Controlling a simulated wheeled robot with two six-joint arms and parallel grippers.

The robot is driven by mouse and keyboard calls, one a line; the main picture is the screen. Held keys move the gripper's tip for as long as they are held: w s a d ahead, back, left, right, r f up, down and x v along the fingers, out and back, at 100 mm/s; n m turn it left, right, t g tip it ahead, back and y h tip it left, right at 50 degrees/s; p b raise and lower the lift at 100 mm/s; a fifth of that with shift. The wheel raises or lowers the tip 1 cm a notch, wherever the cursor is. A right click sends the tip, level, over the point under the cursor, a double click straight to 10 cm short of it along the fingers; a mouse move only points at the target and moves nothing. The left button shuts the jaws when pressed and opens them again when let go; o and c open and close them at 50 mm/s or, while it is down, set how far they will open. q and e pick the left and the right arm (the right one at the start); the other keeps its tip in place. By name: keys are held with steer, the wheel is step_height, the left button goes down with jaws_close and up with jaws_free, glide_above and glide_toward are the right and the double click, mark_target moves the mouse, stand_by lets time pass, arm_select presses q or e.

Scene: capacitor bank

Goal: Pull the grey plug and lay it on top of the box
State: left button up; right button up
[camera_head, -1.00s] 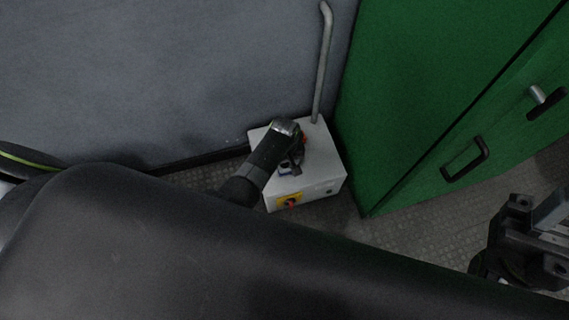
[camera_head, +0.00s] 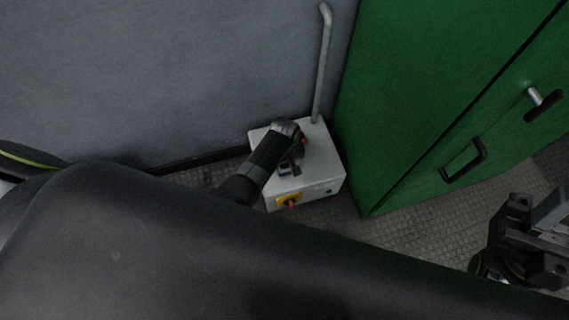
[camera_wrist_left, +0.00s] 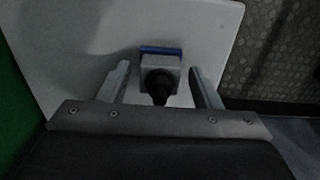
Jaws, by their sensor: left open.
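The box (camera_head: 322,168) is a light grey-white case on the floor against the wall. In the left wrist view, the grey plug (camera_wrist_left: 160,66) has a black rear end and sits at a blue-edged socket (camera_wrist_left: 161,51) on the box's pale surface (camera_wrist_left: 80,45). My left gripper (camera_wrist_left: 161,78) is open, with one finger on each side of the plug and a visible gap at both. In the head view my left gripper (camera_head: 290,167) is over the box, and my wrist hides most of the plug. My right gripper (camera_head: 528,235) is at the right edge; its jaw gap is unclear.
A yellow plate with a red knob (camera_head: 291,203) is on the box's front. A grey pipe (camera_head: 323,70) rises behind the box. A green cabinet (camera_head: 430,90) with a black handle (camera_head: 463,160) stands close on the right. Textured floor (camera_head: 400,225) is free in front.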

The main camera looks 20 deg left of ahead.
stand_by(0.4)
arm_select(q)
jaws_close()
